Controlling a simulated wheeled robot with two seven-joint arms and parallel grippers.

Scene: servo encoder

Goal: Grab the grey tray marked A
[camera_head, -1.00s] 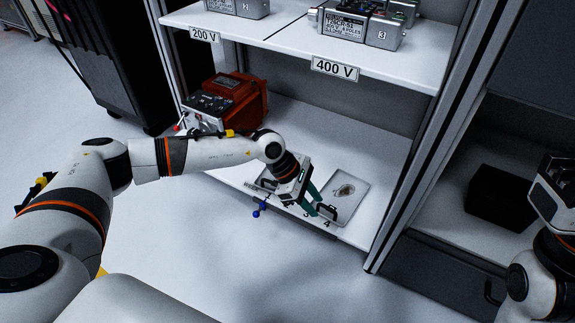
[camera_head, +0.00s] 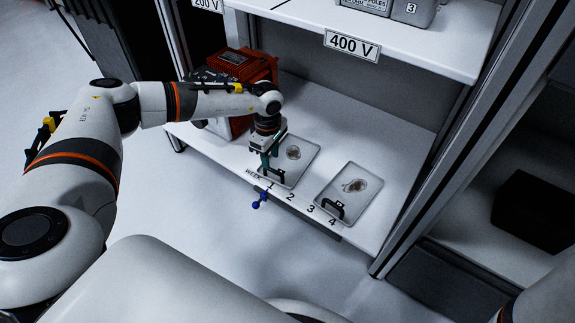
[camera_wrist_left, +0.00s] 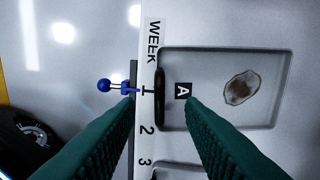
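The grey tray marked A (camera_wrist_left: 275,75) lies on the lower shelf at week mark 1. It has a brown patch inside, a black A label (camera_wrist_left: 183,91) and a black handle (camera_wrist_left: 160,97) at its front edge. In the head view it is the left tray (camera_head: 300,165), partly behind my gripper. My left gripper (camera_head: 266,164) points down over its handle. In the left wrist view the green fingers (camera_wrist_left: 160,105) are apart, with the handle between their tips. I cannot tell whether they touch it. My right gripper is out of view.
A second grey tray (camera_head: 365,200) with a black handle lies to the right. A blue-ended pin (camera_head: 260,199) sticks out at the shelf's front edge. A red-brown device (camera_head: 245,66) stands behind my left arm. The upper shelf (camera_head: 420,52) overhangs the back.

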